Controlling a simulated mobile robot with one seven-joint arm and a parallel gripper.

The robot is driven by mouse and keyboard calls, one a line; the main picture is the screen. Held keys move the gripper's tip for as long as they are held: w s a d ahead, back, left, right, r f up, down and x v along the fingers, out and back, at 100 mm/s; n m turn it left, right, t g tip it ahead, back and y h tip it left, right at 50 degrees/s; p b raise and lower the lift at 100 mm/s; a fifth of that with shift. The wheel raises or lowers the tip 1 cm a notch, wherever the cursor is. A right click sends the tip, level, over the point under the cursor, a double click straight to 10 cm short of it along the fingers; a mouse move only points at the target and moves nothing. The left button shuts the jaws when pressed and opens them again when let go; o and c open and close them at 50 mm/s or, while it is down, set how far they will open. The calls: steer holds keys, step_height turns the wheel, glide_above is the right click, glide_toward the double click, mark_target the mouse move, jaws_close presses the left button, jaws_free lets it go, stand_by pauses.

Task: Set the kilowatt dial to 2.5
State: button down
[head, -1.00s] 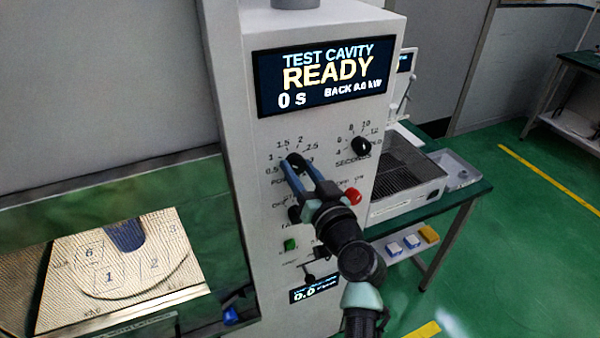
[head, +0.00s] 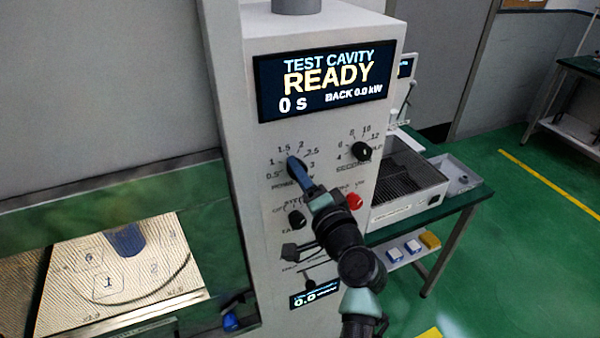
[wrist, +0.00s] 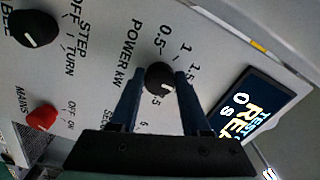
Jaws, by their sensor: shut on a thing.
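In that view the white mark points to the lower right, past 1.5, towards a spot hidden by a finger, roughly around 2. A ".5" label shows just below the knob.
The seconds dial (head: 362,151) is to the right, the red mains knob (head: 355,201) lower right, and another black knob (head: 297,219) below. The display (head: 325,82) reads READY, 0 s, BACK 0.0 kW. A lit cavity (head: 130,265) is at left.

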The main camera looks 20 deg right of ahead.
steer(key=m+p, duration=0.5)
steer(key=m, duration=0.7)
steer(key=shift+r+m, duration=0.1)
steer(key=shift+m, duration=0.2)
stand_by(0.4)
steer(key=shift+c, duration=1.8)
jaws_free()
steer(key=s+b, duration=0.3)
steer(key=s, duration=1)
steer(key=shift+d, duration=0.25)
